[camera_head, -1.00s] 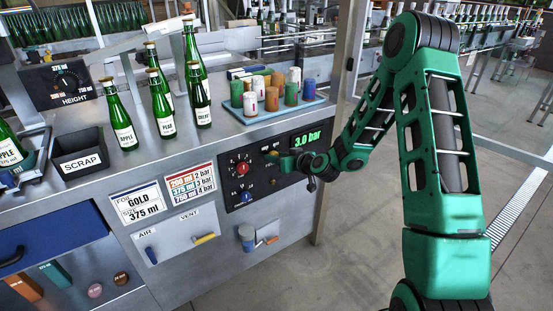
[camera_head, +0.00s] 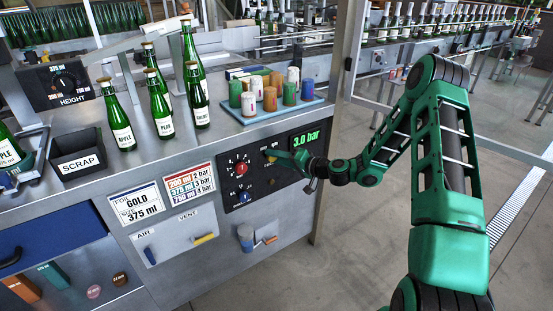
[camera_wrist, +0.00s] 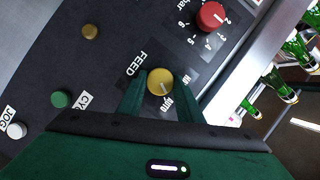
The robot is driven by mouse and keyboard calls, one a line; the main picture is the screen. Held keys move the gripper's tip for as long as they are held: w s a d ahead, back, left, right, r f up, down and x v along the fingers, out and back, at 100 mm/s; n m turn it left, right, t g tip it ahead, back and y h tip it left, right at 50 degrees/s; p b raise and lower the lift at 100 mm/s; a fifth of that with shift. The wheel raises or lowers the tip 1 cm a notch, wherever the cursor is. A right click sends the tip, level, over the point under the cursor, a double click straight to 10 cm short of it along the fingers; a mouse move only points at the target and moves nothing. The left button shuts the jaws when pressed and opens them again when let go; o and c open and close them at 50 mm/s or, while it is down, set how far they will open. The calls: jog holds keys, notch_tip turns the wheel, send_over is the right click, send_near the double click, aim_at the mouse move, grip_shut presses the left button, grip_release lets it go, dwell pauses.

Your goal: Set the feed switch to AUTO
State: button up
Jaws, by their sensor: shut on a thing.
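The feed switch is a yellow knob (camera_wrist: 160,81) on the dark control panel, with FEED printed beside it. In the wrist view, its pale pointer line slants toward the lower right, near the AUTO lettering; a second label, partly unreadable, lies to its right. My gripper (camera_wrist: 160,88) is shut on the knob, one green finger on each side. In the head view, my gripper (camera_head: 281,157) reaches the panel from the right, at the small yellow knob (camera_head: 270,155) below and left of the 3.0 bar display (camera_head: 306,138).
A red pressure dial (camera_wrist: 211,16) sits near the feed switch. A green button (camera_wrist: 61,99) and a white button (camera_wrist: 17,130) lie to the left. Bottles (camera_head: 160,108), a scrap bin (camera_head: 79,158) and a blue tray (camera_head: 262,116) of capsules stand on the counter above.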

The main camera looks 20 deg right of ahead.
jog(key=shift+w+d+f+m+y, duration=0.15)
jog(key=shift+d+m+y, duration=0.2)
jog(key=shift+m, duration=0.45)
jog(key=o, duration=1)
jog(key=shift+o, duration=0.2)
jog(key=shift+a+t, duration=0.15)
jog(key=shift+t, duration=0.15)
jog(key=v, duration=1)
jog(key=shift+s+d, duration=0.3)
